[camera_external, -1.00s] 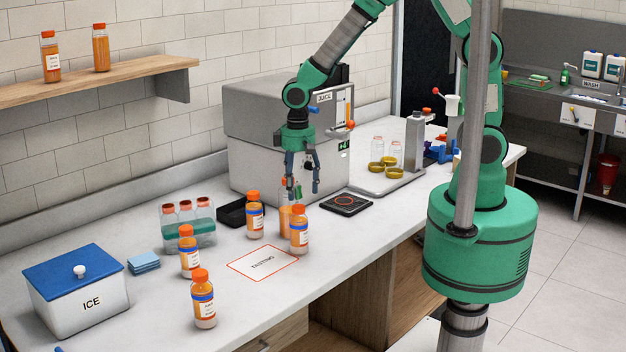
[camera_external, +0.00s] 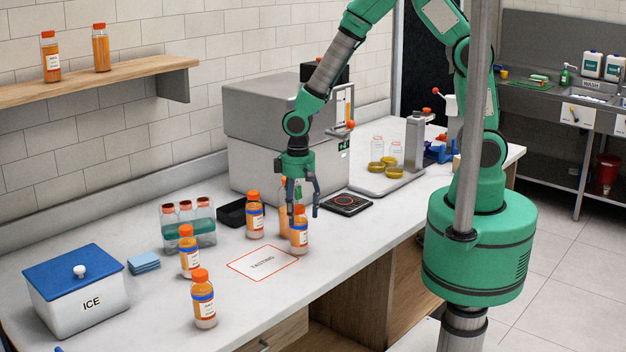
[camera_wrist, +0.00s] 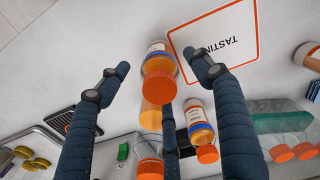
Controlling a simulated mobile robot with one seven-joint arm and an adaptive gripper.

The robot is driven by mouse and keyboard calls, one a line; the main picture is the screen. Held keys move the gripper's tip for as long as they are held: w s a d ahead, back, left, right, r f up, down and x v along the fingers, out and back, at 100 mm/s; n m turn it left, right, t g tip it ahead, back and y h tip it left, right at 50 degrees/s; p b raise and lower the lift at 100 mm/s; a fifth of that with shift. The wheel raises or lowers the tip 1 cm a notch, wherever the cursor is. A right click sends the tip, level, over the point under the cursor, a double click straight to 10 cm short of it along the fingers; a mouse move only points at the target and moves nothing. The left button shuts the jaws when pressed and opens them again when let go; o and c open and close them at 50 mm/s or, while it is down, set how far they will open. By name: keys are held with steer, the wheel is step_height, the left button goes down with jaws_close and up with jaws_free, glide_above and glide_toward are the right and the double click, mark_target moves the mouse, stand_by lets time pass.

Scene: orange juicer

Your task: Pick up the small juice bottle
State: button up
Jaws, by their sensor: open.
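Several small juice bottles with orange caps stand on the counter; I cannot tell which one the task means. The closest is a labelled bottle (camera_external: 299,238), upright under my gripper (camera_external: 302,207). In the wrist view this bottle (camera_wrist: 157,62) shows between the open fingers of my gripper (camera_wrist: 160,68), with its cap toward the camera. An unlabelled orange bottle or glass (camera_external: 285,222) stands close behind it, partly hidden. Another labelled bottle (camera_external: 255,219) is to the left. It also shows in the wrist view (camera_wrist: 198,118). My gripper is open and empty.
Two more labelled bottles (camera_external: 189,256) (camera_external: 204,305) stand left of the tasting card (camera_external: 262,263). An ice box (camera_external: 78,295) is at the front left.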

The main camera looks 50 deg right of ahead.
mark_target(298, 220)
steer(key=shift+w+f+b, duration=0.1)
steer(key=shift+f+b, duration=0.45)
steer(key=shift+f, duration=2.05)
steer(key=c, duration=1.5)
steer(key=shift+r, duration=0.1)
steer(key=shift+r, duration=0.8)
step_height(298, 220, up, 2)
steer(key=shift+r+p, duration=0.15)
steer(key=shift+p, duration=0.35)
steer(key=s+d+r+p, duration=0.1)
steer(key=s+d, duration=0.8)
steer(key=s, duration=0.4)
